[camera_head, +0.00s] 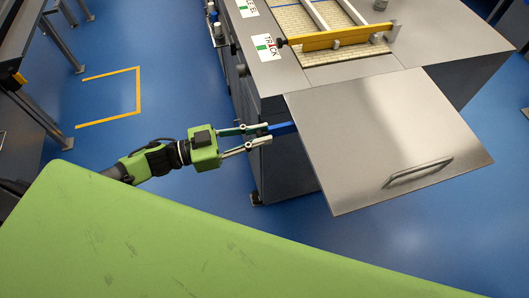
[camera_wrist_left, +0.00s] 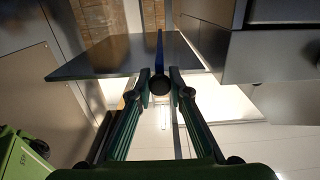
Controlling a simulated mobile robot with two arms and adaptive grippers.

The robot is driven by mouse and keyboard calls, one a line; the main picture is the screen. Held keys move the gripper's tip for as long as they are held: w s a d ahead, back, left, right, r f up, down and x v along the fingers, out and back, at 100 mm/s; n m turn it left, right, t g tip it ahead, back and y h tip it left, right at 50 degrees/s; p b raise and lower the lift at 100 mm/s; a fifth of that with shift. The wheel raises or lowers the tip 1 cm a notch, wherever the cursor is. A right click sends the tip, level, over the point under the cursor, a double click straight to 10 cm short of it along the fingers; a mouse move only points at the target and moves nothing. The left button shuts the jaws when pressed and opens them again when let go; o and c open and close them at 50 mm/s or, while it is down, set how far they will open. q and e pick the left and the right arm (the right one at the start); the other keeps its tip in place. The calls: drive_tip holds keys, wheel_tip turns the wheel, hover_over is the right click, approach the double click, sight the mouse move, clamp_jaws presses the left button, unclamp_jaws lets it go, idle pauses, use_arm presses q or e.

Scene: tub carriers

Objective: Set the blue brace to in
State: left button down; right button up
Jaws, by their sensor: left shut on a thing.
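The blue brace (camera_head: 283,128) is a short blue bar that shows at the left edge of a steel leaf (camera_head: 360,120). My left gripper (camera_head: 267,134) reaches it from the left, its two fingers shut on the bar's near end. In the left wrist view the brace (camera_wrist_left: 159,45) is a thin blue upright strip, and my left gripper (camera_wrist_left: 160,86) closes around a dark round end below it. Most of the brace is hidden by the leaf and the fingers. My right gripper is not in view.
The leaf stands out from a dark cabinet with a grey top (camera_head: 275,75) and has a bar handle (camera_head: 418,172). A yellow bar (camera_head: 335,38) crosses a slatted track on that top. Blue floor (camera_head: 180,95) with a yellow corner marking lies clear at left. A green surface (camera_head: 150,235) fills the foreground.

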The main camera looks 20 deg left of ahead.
use_arm(q)
drive_tip(key=w+a+b, duration=0.1)
drive_tip(key=w+a, duration=0.2)
drive_tip(key=w, duration=0.2)
drive_tip(key=shift+w+a+r, duration=0.15)
drive_tip(key=shift+w+a, duration=0.05)
drive_tip(key=shift+a, duration=0.2)
drive_tip(key=c, duration=1.8)
unclamp_jaws()
drive_tip(key=shift+c, duration=0.2)
drive_tip(key=shift+w, duration=0.1)
drive_tip(key=v, duration=1.2)
